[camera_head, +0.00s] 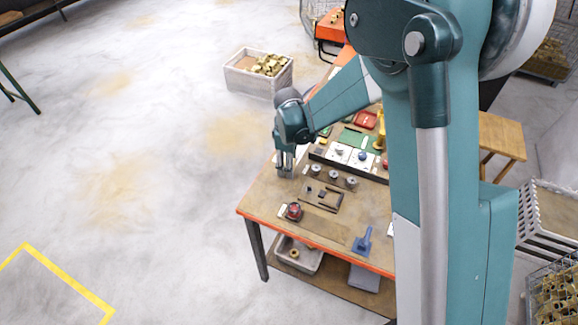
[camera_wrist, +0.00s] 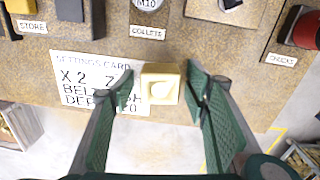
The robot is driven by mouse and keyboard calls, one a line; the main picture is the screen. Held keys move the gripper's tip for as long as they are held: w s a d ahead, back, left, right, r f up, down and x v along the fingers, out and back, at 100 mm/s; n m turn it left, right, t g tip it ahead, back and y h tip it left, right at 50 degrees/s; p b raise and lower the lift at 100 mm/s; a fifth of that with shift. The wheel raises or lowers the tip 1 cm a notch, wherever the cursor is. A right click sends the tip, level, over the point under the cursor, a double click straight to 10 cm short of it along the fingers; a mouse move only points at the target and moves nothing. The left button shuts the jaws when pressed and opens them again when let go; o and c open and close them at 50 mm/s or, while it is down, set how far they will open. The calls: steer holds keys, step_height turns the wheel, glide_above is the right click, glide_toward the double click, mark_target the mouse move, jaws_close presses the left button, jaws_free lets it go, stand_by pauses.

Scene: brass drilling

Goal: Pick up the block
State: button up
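The block (camera_wrist: 160,84) is a small pale brass cube with a round mark on its top face. In the wrist view it lies on the table at the right part of a white settings card (camera_wrist: 78,72), covering some of its print. My gripper (camera_wrist: 163,82) is open, with a green finger on each side of the block. A narrow gap shows on the left of the block and a slightly wider one on the right. In the head view my gripper (camera_head: 286,163) is low over the table's far left corner, and the block cannot be made out there.
The table (camera_head: 262,205) has an orange edge, close to my gripper. Several collets (camera_head: 334,174) stand to its right, with a red-topped item (camera_head: 293,211) and a blue tool (camera_head: 363,240) nearer the front. A crate of brass parts (camera_head: 250,83) stands on the floor behind.

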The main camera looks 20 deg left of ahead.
steer(key=c, duration=1.2)
steer(key=shift+o, duration=0.2)
steer(key=shift+r, duration=5)
